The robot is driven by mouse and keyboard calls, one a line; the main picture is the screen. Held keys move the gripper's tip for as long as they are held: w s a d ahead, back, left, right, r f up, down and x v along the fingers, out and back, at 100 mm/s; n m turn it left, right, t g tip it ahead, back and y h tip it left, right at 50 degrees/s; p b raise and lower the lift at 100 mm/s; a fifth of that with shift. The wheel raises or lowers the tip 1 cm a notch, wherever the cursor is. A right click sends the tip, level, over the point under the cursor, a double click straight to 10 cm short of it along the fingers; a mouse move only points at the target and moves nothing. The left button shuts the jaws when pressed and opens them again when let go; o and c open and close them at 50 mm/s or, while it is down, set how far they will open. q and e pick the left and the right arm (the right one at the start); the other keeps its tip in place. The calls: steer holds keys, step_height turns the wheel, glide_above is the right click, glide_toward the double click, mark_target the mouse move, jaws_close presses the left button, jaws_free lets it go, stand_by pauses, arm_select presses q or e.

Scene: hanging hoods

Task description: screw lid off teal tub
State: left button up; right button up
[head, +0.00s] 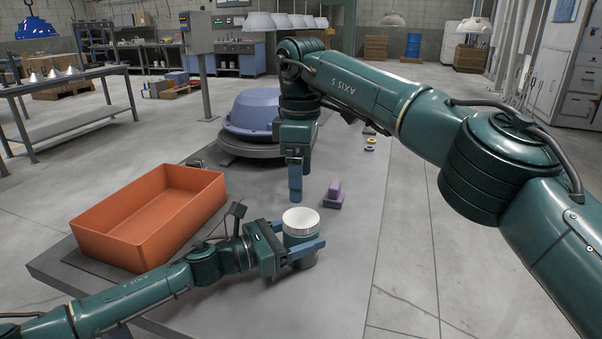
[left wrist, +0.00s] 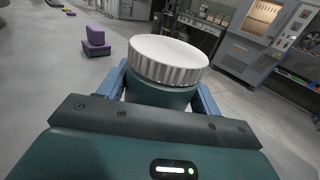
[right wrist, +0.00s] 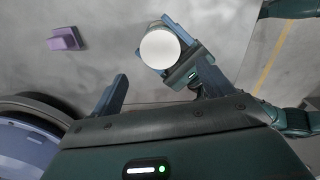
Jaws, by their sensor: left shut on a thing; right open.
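The teal tub (head: 301,255) stands upright on the grey table with its white ribbed lid (head: 300,221) on top. In the left wrist view the lid (left wrist: 168,60) covers the mouth of the tub (left wrist: 160,94). My left gripper (head: 305,252) is shut around the tub's body, below the lid, with one finger on each side. My right gripper (head: 295,188) points down behind the tub, open and empty, with its fingertips apart from the lid. In the right wrist view the lid (right wrist: 160,49) lies ahead of the open fingers.
An orange bin (head: 150,215) stands at the left of the table (head: 345,250). A purple block (head: 333,196) lies behind the tub. A blue-violet hood (head: 252,112) sits on a round dark base (head: 240,148) at the back. The table is clear to the right of the tub.

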mark_target(301, 217)
steer(key=shift+f+m, duration=0.1)
steer(key=shift+m, duration=0.7)
steer(key=shift+f, duration=0.25)
step_height(301, 217, down, 7)
steer(key=shift+f, duration=0.2)
steer(key=shift+c, duration=0.2)
